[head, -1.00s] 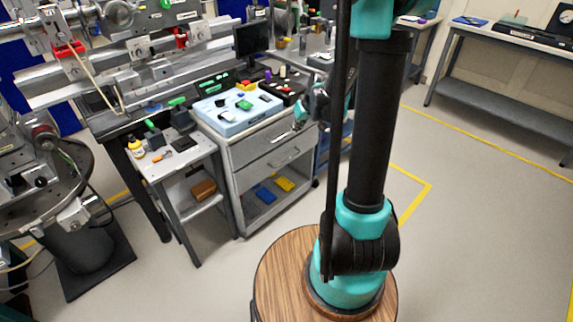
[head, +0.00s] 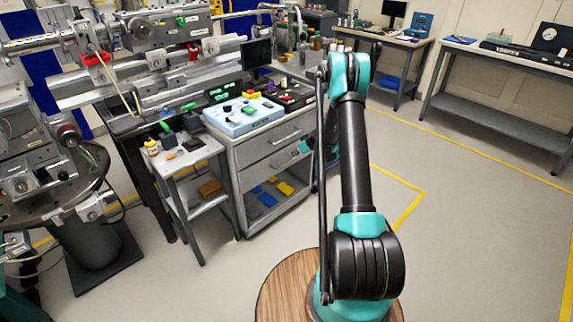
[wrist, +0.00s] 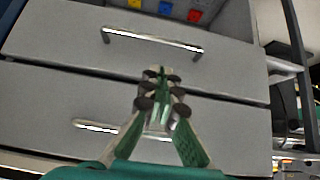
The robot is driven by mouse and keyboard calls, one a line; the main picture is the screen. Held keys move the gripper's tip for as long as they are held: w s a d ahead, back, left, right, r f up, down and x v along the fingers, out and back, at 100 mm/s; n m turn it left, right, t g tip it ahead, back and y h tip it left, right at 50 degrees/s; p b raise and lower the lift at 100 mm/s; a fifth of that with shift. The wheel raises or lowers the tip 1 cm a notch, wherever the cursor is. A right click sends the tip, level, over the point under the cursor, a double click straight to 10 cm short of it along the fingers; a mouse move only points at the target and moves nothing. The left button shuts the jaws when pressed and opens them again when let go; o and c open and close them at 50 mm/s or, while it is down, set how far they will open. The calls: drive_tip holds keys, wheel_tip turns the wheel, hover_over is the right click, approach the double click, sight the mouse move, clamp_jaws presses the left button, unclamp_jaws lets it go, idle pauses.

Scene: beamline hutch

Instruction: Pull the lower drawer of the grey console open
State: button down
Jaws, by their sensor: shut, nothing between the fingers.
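The grey console (head: 232,180) stands left of my arm in the head view, with two drawers above an open shelf. The upper drawer (head: 262,145) has a bar handle (head: 287,136). The lower drawer (head: 262,172) lies below it, its right part behind my gripper (head: 304,147). Both drawers look closed. In the wrist view, my gripper (wrist: 161,88) is shut and empty, in front of the seam between two drawer fronts. One bar handle (wrist: 152,40) lies above the fingertips in the picture, another (wrist: 95,127) partly behind the fingers. Contact with either handle cannot be told.
A light blue box (head: 238,117) with buttons sits on the console. A small side table (head: 190,157) stands to its left. Blue and yellow bins (head: 284,188) lie on the console's shelf. The floor (head: 460,210) to the right is clear.

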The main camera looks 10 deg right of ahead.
drive_tip(key=f, duration=0.1)
approach(281, 163)
drive_tip(key=x, duration=0.4)
drive_tip(key=shift+w+a, duration=0.1)
drive_tip(key=shift+w, duration=0.15)
drive_tip(key=shift+s, duration=0.1)
idle(0.3)
